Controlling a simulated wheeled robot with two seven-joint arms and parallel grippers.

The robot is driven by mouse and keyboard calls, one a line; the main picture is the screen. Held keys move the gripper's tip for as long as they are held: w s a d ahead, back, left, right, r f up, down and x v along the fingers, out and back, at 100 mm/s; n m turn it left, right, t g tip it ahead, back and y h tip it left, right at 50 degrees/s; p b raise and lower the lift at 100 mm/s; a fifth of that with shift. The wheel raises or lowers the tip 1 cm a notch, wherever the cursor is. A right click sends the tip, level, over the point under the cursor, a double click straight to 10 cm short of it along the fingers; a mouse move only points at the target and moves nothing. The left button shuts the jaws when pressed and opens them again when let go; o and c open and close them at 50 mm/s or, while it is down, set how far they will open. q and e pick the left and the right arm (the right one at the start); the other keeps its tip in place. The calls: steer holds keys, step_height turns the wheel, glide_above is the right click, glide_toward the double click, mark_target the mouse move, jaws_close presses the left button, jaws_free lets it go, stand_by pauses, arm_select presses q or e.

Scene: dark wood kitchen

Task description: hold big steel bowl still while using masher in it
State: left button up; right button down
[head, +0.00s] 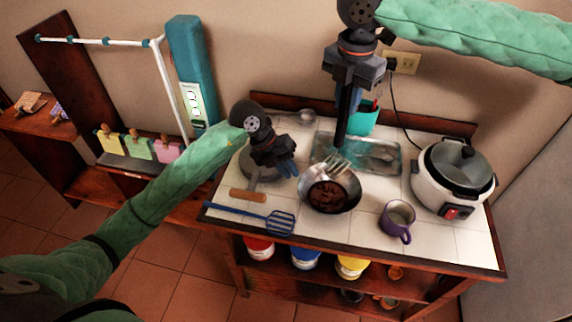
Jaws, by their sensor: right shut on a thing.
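The big steel bowl (349,201) stands upright near the middle of the tiled worktop, with dark brown chunks in it. My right gripper (347,97) is above the bowl, shut on the black handle of the masher (341,128). The masher hangs steeply down, and its metal head is at the bowl's back rim; whether it touches the food is unclear. My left gripper (287,170) is just left of the bowl, pointing down, apart from the rim as far as I can see. Its finger gap cannot be made out.
A blue slotted spatula (278,222) and a wooden-handled pan (250,195) lie left of the bowl. A purple mug (397,220) and a white rice cooker (437,190) stand to the right. A glass tray (378,158) and teal container (364,120) are behind.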

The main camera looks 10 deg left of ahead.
mark_target(312, 198)
arm_select(q)
steer(key=x, duration=1)
steer(key=shift+d+f, duration=0.1)
steer(key=shift+f, duration=0.1)
jaws_close()
arm_select(e)
steer(key=w+f+g, duration=0.1)
steer(key=w+f, duration=0.1)
steer(key=f, duration=0.4)
steer(key=w+f+g, duration=0.1)
steer(key=w+f, duration=0.2)
steer(key=f, duration=0.4)
steer(key=shift+f+g, duration=0.3)
steer(key=shift+g, duration=0.1)
stand_by(0.6)
steer(key=shift+w+x, duration=0.2)
steer(key=shift+x, duration=0.65)
stand_by(0.5)
stand_by(0.3)
